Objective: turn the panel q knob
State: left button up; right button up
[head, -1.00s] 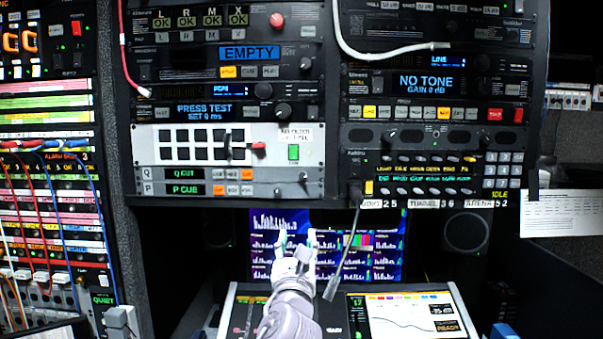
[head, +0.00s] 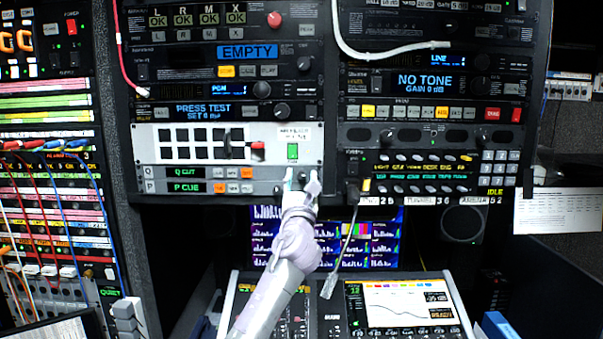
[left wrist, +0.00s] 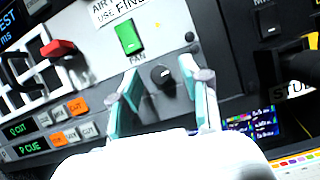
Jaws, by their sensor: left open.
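Panel Q is a grey strip with a green-lettered display (head: 184,173) and orange and white buttons, low in the left rack in the head view. A dark round knob (left wrist: 163,77), in line with the panel Q row, shows in the left wrist view. My left gripper (head: 302,178) reaches up to the right end of this strip. Its two fingers (left wrist: 167,80) are open, one on each side of the knob, with gaps visible. I cannot tell how deep the fingertips sit around it. The gripper partly hides the knob in the head view. My right gripper is not in view.
Panel P (head: 184,188) lies directly below, with similar buttons. A green fan switch (left wrist: 128,38) sits just above the knob, and a red lever (left wrist: 57,48) is to its left. A hanging cable (head: 345,245) is right of my arm. A mixing console (head: 330,315) lies below.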

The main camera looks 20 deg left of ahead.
pick_arm(q)
jog(key=shift+w+a, duration=0.1)
jog(key=shift+w, duration=0.2)
jog(key=shift+r, duration=0.1)
grip_shut()
